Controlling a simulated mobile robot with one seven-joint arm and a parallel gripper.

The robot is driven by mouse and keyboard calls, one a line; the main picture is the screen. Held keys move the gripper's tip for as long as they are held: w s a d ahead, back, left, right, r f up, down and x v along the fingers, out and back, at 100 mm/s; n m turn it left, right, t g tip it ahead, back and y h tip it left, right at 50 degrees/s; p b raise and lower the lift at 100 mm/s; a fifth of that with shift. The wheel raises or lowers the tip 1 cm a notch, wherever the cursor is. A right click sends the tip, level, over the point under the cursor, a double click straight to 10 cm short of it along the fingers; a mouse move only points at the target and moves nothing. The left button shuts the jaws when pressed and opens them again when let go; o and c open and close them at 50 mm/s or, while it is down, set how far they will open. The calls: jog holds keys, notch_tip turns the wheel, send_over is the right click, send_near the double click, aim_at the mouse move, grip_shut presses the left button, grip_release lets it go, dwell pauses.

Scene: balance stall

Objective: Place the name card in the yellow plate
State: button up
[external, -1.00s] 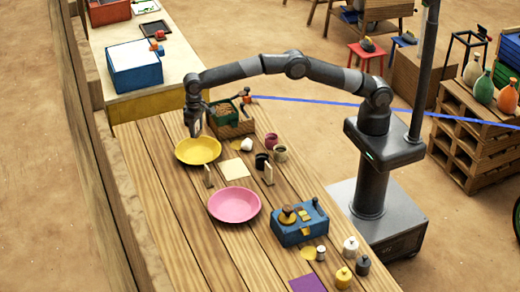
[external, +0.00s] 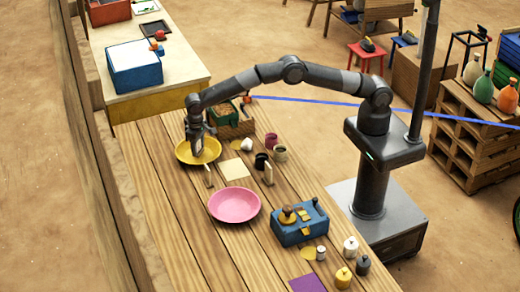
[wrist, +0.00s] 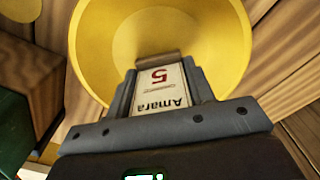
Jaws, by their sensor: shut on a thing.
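The name card (wrist: 162,90) is white with "Amara" and a red "5" on it, and has a brown strip at its far edge. My gripper (wrist: 160,82) is shut on it, with one finger at each side. The yellow plate (wrist: 215,55) lies behind the card in the wrist view. In the external view the yellow plate (external: 183,157) stands at the table's far left, and my gripper (external: 197,148) is over it with the card in its fingers. I cannot tell whether the card touches the plate.
A pink plate (external: 234,205) stands nearer on the wooden table. A green-topped crate (external: 232,126) is just right of my gripper. A pale square (external: 234,169), a small upright piece (external: 208,176), cups (external: 261,161) and a blue box (external: 300,228) are nearby.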

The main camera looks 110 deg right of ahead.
jog(key=o, duration=1)
jog(key=shift+o, duration=0.2)
jog(key=shift+r, duration=0.1)
notch_tip(320, 180, up, 7)
jog(key=shift+f, duration=0.1)
